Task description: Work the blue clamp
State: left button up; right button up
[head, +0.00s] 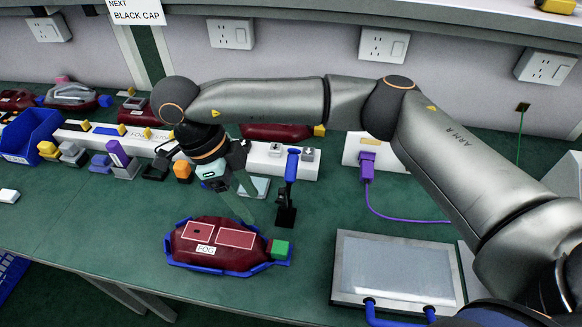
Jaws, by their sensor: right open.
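The blue clamp (292,165) stands upright on a black base (286,215), with its blue handle pointing up, just behind the right end of a lamp. The dark red tail lamp (255,258), labelled FOG, lies in a blue cradle (205,268) and has a green block (280,247) at its right end. My right gripper (243,200) is open, pointing down, to the left of the clamp and above the back of the lamp. It appears apart from the clamp handle. My left gripper is out of view.
A white rack (255,168) with coloured parts runs along the back. A blue bin (28,135) stands at the left. A grey panel (395,265) sits at the right, near a purple plug (367,165) and cable. Bare green bench lies left of the cradle.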

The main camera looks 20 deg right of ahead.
jog(key=w+d+r+n+y+b, duration=0.1)
jog(key=w+d+r+n+y, duration=0.1)
jog(key=w+d+n, duration=0.4)
jog(key=n+t+y+b, duration=0.1)
jog(key=n+t+b, duration=0.1)
jog(key=n, duration=0.8)
send_near(292, 163)
notch_tip(292, 163, down, 10)
jog(key=shift+s+d+f, duration=0.1)
jog(key=shift+f, duration=0.15)
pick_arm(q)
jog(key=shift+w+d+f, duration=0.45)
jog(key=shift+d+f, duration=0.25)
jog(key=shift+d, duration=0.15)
pick_arm(e)
grip_shut()
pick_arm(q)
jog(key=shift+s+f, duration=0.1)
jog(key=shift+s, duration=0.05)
